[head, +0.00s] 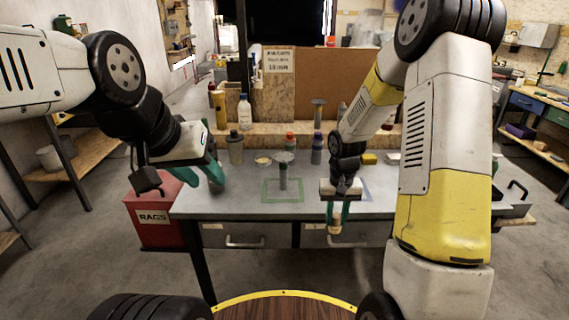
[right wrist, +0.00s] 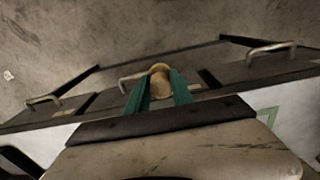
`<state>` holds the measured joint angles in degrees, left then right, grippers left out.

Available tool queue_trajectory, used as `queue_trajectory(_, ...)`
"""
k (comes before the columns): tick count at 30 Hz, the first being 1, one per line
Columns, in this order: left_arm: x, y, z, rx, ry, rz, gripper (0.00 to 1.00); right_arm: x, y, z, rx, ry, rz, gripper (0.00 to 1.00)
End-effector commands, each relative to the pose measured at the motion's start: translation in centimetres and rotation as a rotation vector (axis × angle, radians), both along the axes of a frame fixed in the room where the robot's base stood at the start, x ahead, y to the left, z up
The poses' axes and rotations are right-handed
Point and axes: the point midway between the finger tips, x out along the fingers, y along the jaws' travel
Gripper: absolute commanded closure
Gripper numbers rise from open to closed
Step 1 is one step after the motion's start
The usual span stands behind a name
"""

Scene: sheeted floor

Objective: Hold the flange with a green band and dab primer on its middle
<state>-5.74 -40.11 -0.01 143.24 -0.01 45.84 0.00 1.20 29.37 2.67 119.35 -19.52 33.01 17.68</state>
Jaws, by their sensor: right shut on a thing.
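A grey flange (head: 284,157) with a wide disc on top and a stem below stands upright inside a green square outline on the grey bench; its stem looks greenish, but a band is too small to make out surely. Another disc-topped piece (head: 319,103) stands on the raised back ledge. My left gripper (head: 202,175) is open and empty over the bench's left end, left of the flange. My right gripper (head: 338,217) is shut on a tan, round-ended dabber (head: 335,228) at the bench's front edge; its tan end also shows between the fingers in the right wrist view (right wrist: 160,82).
A yellow block (head: 369,158) lies behind my right arm. A red rags bin (head: 153,218) stands left of the bench (head: 240,208).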

Motion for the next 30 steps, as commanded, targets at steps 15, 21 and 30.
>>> queue_trajectory(15, 0.0, 0.0, 0.0, 0.000, 0.000, 0.000, 0.64, 9.8, 11.1, 7.7, 0.003, -0.007, -0.028, 1.00)
queue_trajectory(21, 0.0, 0.0, 0.0, 0.000, 0.000, 0.000, 0.64, 13.0, 17.4, 12.5, 0.002, -0.004, -0.050, 1.00)
queue_trajectory(30, 0.0, 0.0, 0.0, 0.000, 0.000, 0.000, 0.64, 18.1, 18.2, 17.6, 0.001, -0.002, -0.053, 1.00)
